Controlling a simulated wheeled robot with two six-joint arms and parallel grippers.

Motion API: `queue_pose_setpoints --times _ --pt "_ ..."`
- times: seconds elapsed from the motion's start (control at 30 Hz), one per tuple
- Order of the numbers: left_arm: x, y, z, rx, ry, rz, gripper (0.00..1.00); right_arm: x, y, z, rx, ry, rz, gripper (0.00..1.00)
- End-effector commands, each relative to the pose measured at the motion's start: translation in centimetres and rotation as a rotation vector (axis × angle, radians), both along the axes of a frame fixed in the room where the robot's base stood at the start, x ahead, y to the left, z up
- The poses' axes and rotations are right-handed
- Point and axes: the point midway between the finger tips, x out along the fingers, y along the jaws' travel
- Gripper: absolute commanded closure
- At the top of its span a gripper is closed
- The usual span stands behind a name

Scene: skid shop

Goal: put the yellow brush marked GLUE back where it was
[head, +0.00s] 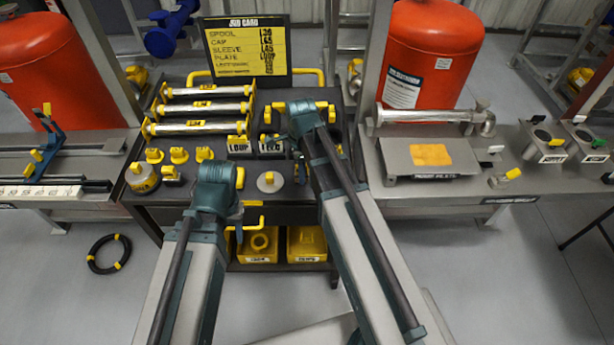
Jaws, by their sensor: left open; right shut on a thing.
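My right gripper (306,107) is over the back right of the dark cart, beside the small labelled bins. It is shut on a yellow thing that I take to be the brush; the wrist hides most of it, and no GLUE mark can be read. My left gripper (238,182) is open over the cart's front edge, with its jaws largely hidden behind its wrist. The cart top (190,190) carries the yellow-marked parts. I cannot make out the brush's place.
Yellow-ended spools (200,108) lie in a rack at the cart's left. A job card (245,45) stands behind. Small yellow caps (179,155), a round pot (142,178) and a pale disc (269,182) sit in front. A steel bench (470,180) is at the right.

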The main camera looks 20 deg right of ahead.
Motion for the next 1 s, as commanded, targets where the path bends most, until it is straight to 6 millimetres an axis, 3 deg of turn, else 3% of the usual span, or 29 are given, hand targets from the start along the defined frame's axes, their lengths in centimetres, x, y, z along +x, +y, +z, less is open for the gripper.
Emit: queue_pose_setpoints --times 0.03,0.47,0.5,0.63,1.0 --pt "0.01 -0.01 -1.05 0.000 0.000 0.000 0.50 -0.05 0.43 -1.05 0.000 0.000 0.000 1.00" --pt "0.00 0.00 -1.34 0.000 0.000 0.000 0.50 -0.05 0.65 -1.35 0.000 0.000 -0.003 1.00" --pt "0.01 -0.01 -1.20 0.000 0.000 0.000 0.50 -0.05 0.65 -1.20 0.000 0.000 -0.003 0.58" --pt "0.00 0.00 -1.17 0.000 0.000 0.000 0.50 -0.05 0.64 -1.16 0.000 0.000 -0.003 0.34" --pt "0.00 0.00 -1.01 0.000 0.000 0.000 0.50 -0.05 0.64 -1.01 0.000 0.000 -0.003 0.33"
